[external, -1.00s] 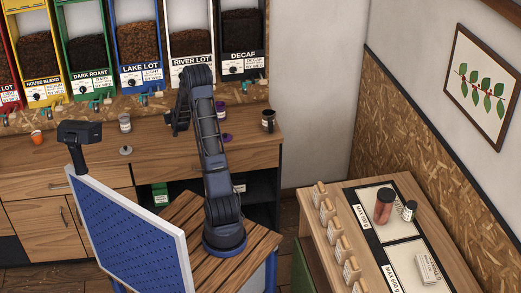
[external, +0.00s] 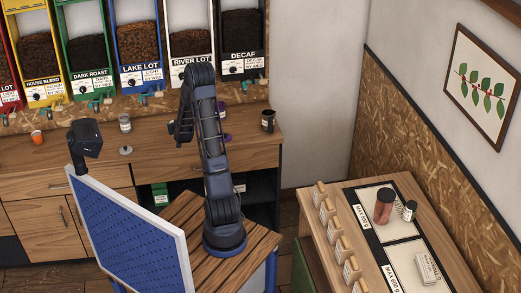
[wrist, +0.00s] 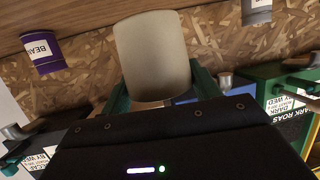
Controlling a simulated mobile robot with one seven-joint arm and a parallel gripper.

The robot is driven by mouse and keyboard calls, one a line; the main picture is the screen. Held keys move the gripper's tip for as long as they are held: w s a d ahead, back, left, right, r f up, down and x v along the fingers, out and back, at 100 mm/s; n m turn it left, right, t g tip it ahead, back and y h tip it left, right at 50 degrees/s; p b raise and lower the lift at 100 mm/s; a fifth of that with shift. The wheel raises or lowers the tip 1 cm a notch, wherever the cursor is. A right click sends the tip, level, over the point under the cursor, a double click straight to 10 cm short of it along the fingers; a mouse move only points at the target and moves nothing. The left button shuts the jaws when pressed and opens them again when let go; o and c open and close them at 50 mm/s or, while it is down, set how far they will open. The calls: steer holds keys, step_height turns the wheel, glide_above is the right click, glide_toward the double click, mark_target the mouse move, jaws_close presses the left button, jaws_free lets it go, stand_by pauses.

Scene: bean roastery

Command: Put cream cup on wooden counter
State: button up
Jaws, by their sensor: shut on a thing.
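The cream cup (wrist: 153,52) is in the wrist view, at upper middle, between the green fingers of my gripper (wrist: 157,86). My gripper is shut on it. The wooden counter (external: 75,160) runs along the back wall in the external view, and its wood also shows across the top of the tilted wrist view (wrist: 70,12). In the external view my arm's end is over the counter near its middle, and the cup is hidden behind it. I cannot tell whether the cup touches the counter.
A purple labelled cup (wrist: 44,52) and a grey container (wrist: 257,11) flank the held cup in the wrist view. On the counter stand an orange cup (external: 37,137), a grey cup (external: 125,123) and a dark cup (external: 268,120). Bean dispensers line the wall.

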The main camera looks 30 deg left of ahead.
steer(key=w+d+r+m+t+h, duration=0.2)
steer(key=w+d+m+t+h, duration=0.15)
steer(key=w+d, duration=0.6)
steer(key=w+d+r+m+t+h, duration=0.2)
steer(key=w+d+m+h, duration=0.2)
steer(key=w+d, duration=0.6)
steer(key=w+d+r+m+h, duration=0.2)
steer(key=w+d+m+h, duration=0.3)
steer(key=d, duration=0.8)
steer(key=w+d+r+m+h, duration=0.25)
steer(key=w+d+h, duration=0.35)
steer(key=d, duration=0.7)
steer(key=d+m+g+h, duration=0.3)
steer(key=d+m, duration=0.1)
steer(key=d, duration=1.1)
step_height(320, 180, up, 2)
steer(key=r+m+g+h, duration=0.1)
steer(key=m+g+h, duration=0.4)
steer(key=m+g, duration=0.8)
glide_above(348, 198)
steer(key=n, duration=0.1)
steer(key=shift+g, duration=0.45)
step_height(348, 198, down, 20)
steer(key=shift+f, duration=0.25)
steer(key=shift+f, duration=0.1)
